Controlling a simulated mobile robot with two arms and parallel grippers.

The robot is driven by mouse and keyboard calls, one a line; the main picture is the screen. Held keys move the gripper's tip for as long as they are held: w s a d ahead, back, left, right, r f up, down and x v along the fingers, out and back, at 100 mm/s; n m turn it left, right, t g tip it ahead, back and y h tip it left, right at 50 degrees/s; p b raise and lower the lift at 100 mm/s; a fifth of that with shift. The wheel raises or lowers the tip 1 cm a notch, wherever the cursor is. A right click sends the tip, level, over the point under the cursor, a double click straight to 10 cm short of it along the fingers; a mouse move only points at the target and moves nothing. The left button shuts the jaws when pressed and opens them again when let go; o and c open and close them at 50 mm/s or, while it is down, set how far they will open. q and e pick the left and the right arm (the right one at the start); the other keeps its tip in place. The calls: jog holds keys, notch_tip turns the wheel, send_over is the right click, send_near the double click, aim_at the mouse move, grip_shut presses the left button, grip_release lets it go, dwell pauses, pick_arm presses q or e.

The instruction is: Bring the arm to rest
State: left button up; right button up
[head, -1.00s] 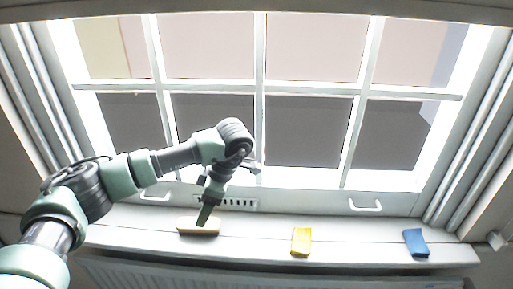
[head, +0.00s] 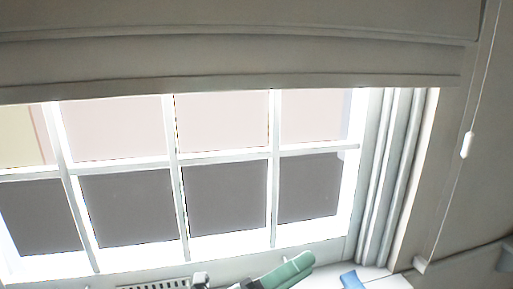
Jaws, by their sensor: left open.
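My left gripper (head: 290,268) shows only in part at the bottom edge of the head view, in front of the window sill. Its green finger part points up and to the right, and nothing is seen held in it. Most of my left arm is below the frame. My right gripper is not in view.
A blue block-like item (head: 351,280) lies on the white sill, right of my gripper, cut by the frame edge. The paned window (head: 226,198) stands behind, with a blind (head: 230,60) above. A pull cord with a white toggle (head: 467,145) hangs at the right.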

pick_arm(q)
jog(key=w+a+f+n+t+y, duration=0.3)
jog(key=a+n+t+y, duration=0.2)
jog(key=a+n+y, duration=0.45)
jog(key=w+a+f+n+t+y, duration=0.3)
jog(key=a+f+n+t+y, duration=0.25)
jog(key=n, duration=0.75)
jog(key=s+a+f+n+g+y, duration=0.35)
jog(key=a+f+n, duration=0.25)
jog(key=a+f, duration=0.2)
jog(key=s+a+f+n+g+y, duration=0.1)
jog(key=s+a+f+n+g, duration=0.2)
jog(key=s+f+g, duration=0.65)
jog(key=s+a+f+n+g+y, duration=0.1)
jog(key=s+a+f+n+g, duration=0.15)
jog(key=s+f, duration=0.75)
jog(key=s+f+g, duration=0.1)
jog(key=s+f, duration=0.1)
jog(key=f, duration=0.9)
jog(key=s+f, duration=0.3)
jog(key=f, duration=0.7)
jog(key=s+a+f+g, duration=0.1)
jog(key=s+a+f, duration=0.1)
jog(key=s+f, duration=1.5)
jog(key=shift+a+g, duration=0.25)
jog(key=shift+g, duration=0.05)
jog(key=shift+o, duration=0.5)
jog(key=shift+f, duration=0.1)
